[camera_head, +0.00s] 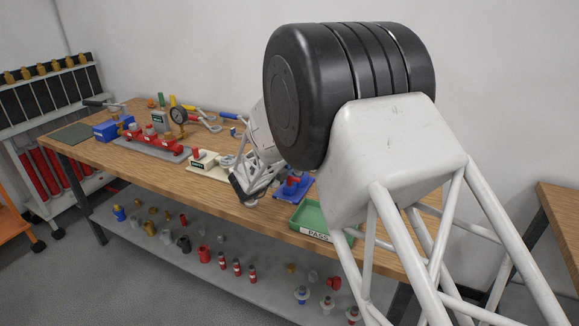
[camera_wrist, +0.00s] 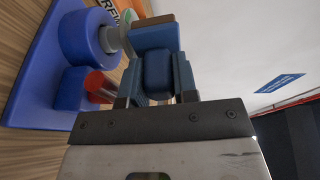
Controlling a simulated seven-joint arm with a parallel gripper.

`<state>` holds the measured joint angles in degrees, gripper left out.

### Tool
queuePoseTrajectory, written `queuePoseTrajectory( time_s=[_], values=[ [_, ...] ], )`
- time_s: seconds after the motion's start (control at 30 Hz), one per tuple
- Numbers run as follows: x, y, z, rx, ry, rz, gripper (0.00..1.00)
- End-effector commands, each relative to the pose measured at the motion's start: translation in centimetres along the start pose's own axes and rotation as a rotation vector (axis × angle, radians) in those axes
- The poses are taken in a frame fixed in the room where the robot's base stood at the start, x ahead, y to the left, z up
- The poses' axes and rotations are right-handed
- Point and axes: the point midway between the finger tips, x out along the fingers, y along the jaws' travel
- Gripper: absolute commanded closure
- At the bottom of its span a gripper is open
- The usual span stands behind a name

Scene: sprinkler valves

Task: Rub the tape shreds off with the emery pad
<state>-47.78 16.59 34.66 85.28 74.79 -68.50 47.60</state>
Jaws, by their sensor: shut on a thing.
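My gripper (camera_wrist: 158,85) is shut on a blue block with a brown strip along its far edge, which looks like the emery pad (camera_wrist: 153,36). In the head view, my gripper (camera_head: 246,190) is low over the bench, just left of a blue fixture (camera_head: 306,183). The other holds a translucent red part (camera_wrist: 101,86). I cannot make out tape shreds.
A cream block (camera_head: 207,165), a red manifold with a gauge (camera_head: 160,138) and a blue vise (camera_head: 112,127) stand to the left. Several fittings lie on the lower shelf (camera_head: 175,262).

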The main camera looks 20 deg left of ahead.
Motion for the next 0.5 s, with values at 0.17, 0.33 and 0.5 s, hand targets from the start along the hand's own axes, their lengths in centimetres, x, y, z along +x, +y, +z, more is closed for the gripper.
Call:
queuePoseTrajectory(
  time_s=[0.17,0.33,0.5],
  values=[
    [-0.24,-0.01,0.61,0.0,-0.001,0.0,1.0],
    [-0.32,0.02,0.76,0.0,-0.001,0.0,1.0],
    [-0.34,0.05,0.76,-0.001,-0.001,0.0,1.0]
  ],
)
